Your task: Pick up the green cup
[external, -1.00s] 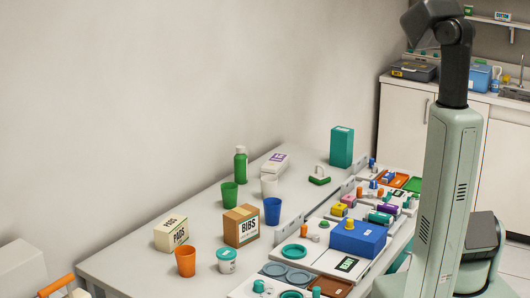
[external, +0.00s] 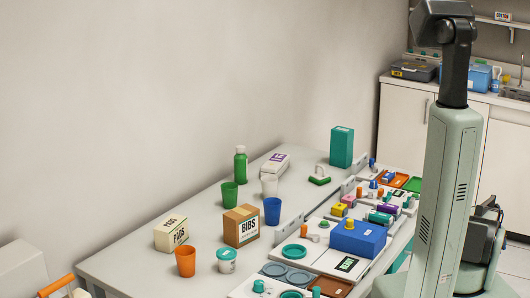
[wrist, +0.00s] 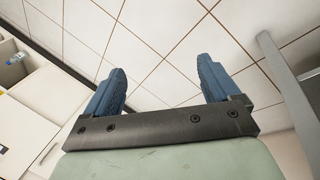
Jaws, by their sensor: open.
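The green cup (external: 229,194) stands upright on the table, between a green bottle and the BIBS box in the external view. A white cup (external: 269,186) and a blue cup (external: 272,210) stand to its right, and an orange cup (external: 186,261) stands nearer the front. My gripper (wrist: 162,87) shows in the wrist view with its two blue fingers apart and nothing between them. It hangs over the tiled floor, away from the cup. The cup is not in the wrist view.
The green bottle (external: 240,164) is just behind the cup. The BIBS box (external: 241,226), PADS box (external: 171,234) and a lidded white jar (external: 226,261) stand nearby. Trays with small items and a blue box (external: 358,238) fill the table's right side.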

